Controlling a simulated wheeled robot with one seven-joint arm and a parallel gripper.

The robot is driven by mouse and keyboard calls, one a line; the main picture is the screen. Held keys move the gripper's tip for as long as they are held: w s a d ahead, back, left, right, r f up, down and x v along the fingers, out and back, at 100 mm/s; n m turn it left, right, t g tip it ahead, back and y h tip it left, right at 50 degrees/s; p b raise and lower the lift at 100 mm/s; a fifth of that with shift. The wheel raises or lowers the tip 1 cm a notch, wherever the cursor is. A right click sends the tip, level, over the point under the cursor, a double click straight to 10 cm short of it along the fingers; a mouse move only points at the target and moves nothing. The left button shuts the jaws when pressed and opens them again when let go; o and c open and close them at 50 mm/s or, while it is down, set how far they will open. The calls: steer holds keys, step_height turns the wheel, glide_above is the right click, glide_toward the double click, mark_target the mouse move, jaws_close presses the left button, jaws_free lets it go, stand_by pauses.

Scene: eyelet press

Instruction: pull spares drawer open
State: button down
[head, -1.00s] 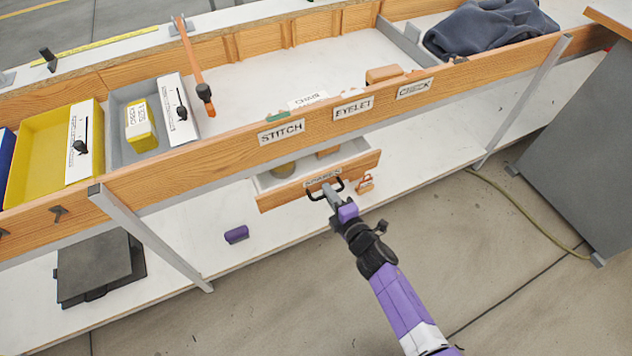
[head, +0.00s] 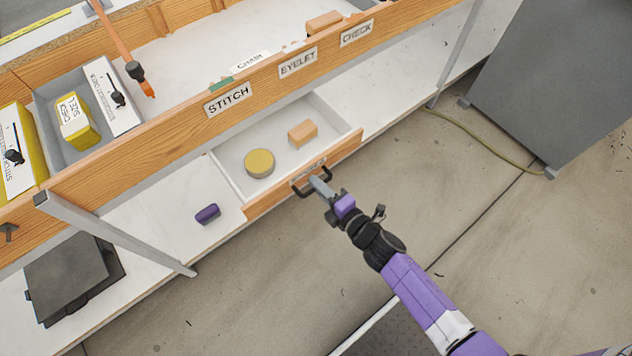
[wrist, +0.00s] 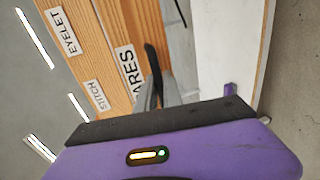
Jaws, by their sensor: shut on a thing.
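The spares drawer (head: 232,183) stands well out from under the bench in the head view, with a wooden front and a white inside. A round yellow-topped tin (head: 259,163) and a tan block (head: 302,132) lie in it. My gripper (head: 318,184) is shut on the dark drawer handle (head: 300,190) at the drawer front. In the wrist view the handle (wrist: 151,70) runs between my fingers, beside the partly hidden "SPARES" label (wrist: 129,72).
A purple object (head: 207,214) lies on the lower shelf left of the drawer. A bench leg (head: 120,235) stands farther left, and a grey cabinet (head: 550,80) at right. A cable (head: 480,152) crosses the floor. Open floor lies in front of the drawer.

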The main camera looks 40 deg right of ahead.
steer(key=c, duration=1.5)
jaws_free()
steer(key=v, duration=0.8)
steer(key=shift+w+f, duration=0.1)
